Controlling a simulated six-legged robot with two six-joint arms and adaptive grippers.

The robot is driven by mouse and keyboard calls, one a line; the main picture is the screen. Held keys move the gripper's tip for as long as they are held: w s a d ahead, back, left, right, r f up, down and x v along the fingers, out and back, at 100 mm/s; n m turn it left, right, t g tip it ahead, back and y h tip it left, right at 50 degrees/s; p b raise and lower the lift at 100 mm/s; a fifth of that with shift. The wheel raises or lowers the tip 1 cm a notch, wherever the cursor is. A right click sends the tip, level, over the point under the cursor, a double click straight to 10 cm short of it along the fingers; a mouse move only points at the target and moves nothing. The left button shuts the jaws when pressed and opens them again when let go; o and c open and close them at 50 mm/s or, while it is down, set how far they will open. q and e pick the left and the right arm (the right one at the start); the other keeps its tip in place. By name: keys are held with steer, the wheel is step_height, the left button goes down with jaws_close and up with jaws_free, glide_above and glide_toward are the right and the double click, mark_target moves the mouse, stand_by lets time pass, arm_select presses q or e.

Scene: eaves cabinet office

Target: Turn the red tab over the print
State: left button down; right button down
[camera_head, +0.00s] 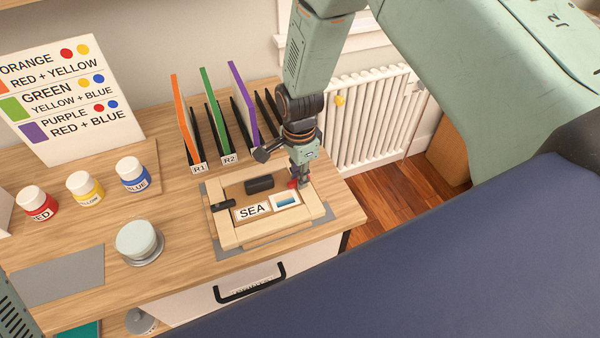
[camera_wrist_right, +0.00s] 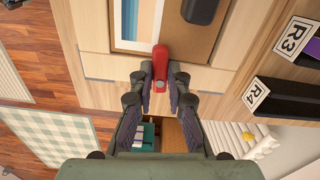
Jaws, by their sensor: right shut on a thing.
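The red tab (camera_head: 292,184) is at the right side of a pale wooden frame (camera_head: 315,202) lying on the desk. The small blue print (camera_head: 286,199) lies inside the frame, beside a "SEA" label (camera_head: 253,211). My right gripper (camera_head: 301,182) reaches down from above and is shut on the red tab. In the right wrist view the red tab (camera_wrist_right: 160,66) sits between the fingertips, its far end near the edge of the print (camera_wrist_right: 138,22). The tab does not cover the picture there. My left gripper is not in view.
Black pieces (camera_head: 260,184) lie on the frame. Behind it stands a slotted rack with orange, green and purple panels (camera_head: 242,100). Paint jars (camera_head: 133,174) and a pale round-topped object (camera_head: 138,240) are to the left. The desk's right edge is close to the frame.

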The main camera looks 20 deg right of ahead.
steer(key=shift+w+m, duration=0.1)
steer(key=shift+m, duration=0.5)
steer(key=c, duration=1.3)
jaws_free()
step_height(320, 180, up, 12)
